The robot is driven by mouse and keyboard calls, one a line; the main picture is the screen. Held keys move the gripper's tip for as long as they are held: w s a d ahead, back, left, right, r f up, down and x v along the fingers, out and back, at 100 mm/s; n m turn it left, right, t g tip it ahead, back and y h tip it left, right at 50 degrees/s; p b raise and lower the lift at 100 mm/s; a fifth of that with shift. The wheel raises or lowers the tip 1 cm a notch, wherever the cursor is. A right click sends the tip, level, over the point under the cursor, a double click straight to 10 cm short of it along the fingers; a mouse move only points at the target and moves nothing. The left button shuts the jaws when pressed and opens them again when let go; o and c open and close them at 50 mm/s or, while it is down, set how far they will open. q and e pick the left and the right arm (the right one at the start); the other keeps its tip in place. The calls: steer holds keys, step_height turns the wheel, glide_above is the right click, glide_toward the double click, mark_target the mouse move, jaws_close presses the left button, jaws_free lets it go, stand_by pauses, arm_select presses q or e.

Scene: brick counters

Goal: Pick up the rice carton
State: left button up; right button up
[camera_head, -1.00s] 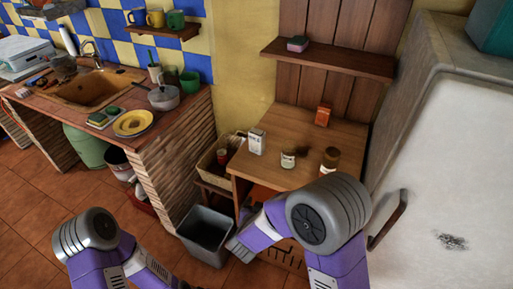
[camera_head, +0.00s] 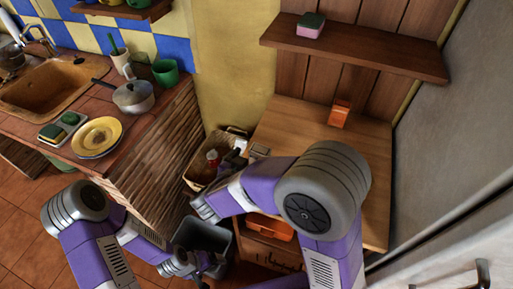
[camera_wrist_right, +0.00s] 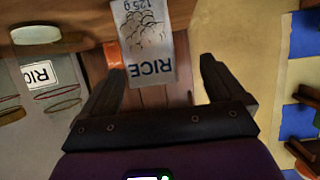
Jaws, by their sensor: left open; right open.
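The rice carton (camera_wrist_right: 148,45) is white with "RICE" lettering and shows upside down at the top middle of the right wrist view. My right gripper (camera_wrist_right: 158,85) is open, its two fingers spread to either side below the carton's near end. The carton is not gripped. In the head view only a small part of the carton (camera_head: 259,150) shows at the wooden table's left edge, behind my right arm. My right gripper (camera_head: 230,163) is close beside it, partly hidden by the forearm. My left gripper (camera_head: 195,267) is open and empty, low in front of the bin.
The wooden table (camera_head: 300,125) bears an orange box (camera_head: 340,113). A labelled jar (camera_wrist_right: 42,75) stands beside the carton in the wrist view. A wicker basket (camera_head: 200,172) and a grey bin (camera_head: 190,233) are left of the table. A shelf (camera_head: 370,50) hangs above.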

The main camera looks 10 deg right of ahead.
mark_target(263, 152)
steer(key=shift+w+d+f+b, duration=0.3)
steer(key=shift+w+d+f, duration=0.1)
steer(key=shift+d, duration=0.2)
steer(key=x, duration=0.1)
steer(key=b+x, duration=0.1)
steer(key=x, duration=0.1)
steer(key=b+x, duration=0.1)
steer(key=shift+s+d, duration=0.15)
steer(key=shift+d, duration=0.3)
steer(key=shift+w+d+f, duration=0.1)
steer(key=shift+w, duration=0.15)
steer(key=c, duration=1.1)
